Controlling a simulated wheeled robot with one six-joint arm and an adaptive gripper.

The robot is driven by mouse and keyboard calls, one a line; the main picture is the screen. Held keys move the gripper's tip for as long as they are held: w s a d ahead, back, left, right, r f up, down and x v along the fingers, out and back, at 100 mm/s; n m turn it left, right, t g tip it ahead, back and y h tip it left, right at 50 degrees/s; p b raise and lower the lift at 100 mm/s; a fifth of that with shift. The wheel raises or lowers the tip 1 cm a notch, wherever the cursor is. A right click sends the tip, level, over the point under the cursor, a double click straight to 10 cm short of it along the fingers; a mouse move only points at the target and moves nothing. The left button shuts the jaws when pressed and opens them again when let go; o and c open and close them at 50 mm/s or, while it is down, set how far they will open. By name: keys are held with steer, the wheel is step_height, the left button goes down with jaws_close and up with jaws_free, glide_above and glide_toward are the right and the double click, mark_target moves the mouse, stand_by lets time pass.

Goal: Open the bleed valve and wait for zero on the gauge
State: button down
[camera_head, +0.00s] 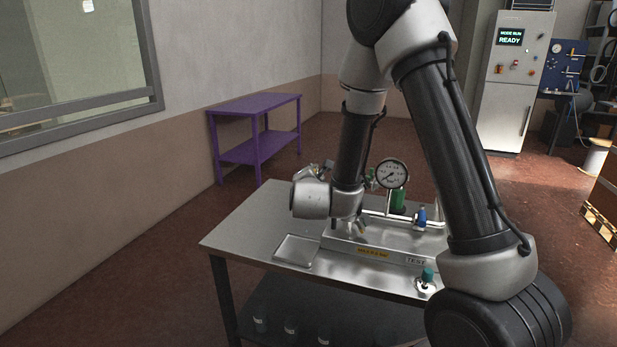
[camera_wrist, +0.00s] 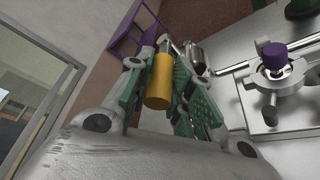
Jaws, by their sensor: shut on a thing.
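My gripper (camera_wrist: 166,66) is shut on a yellow cylinder (camera_wrist: 158,84) with a silver end, held between its green pads in the wrist view. In the head view my arm largely hides the gripper, above the metal bench. A round pressure gauge (camera_head: 391,173) stands upright on the rig on the bench; its needle is too small to read. A green cylinder (camera_head: 398,200) and a blue-handled valve (camera_head: 422,215) are by it. A teal knob (camera_head: 428,274) is at the bench's front right. A purple-topped fitting (camera_wrist: 274,54) shows at right in the wrist view. I cannot tell which is the bleed valve.
The metal bench (camera_head: 238,238) carries a shallow tray (camera_head: 296,250) at its left and has a lower shelf with several small items. A purple table (camera_head: 255,104) stands by the wall. A grey cabinet (camera_head: 512,90) reads READY. Floor is clear left of the bench.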

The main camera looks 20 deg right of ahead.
steer(key=shift+f, duration=0.1)
stand_by(0.3)
steer(key=c, duration=1.3)
jaws_free()
steer(key=shift+d, duration=0.1)
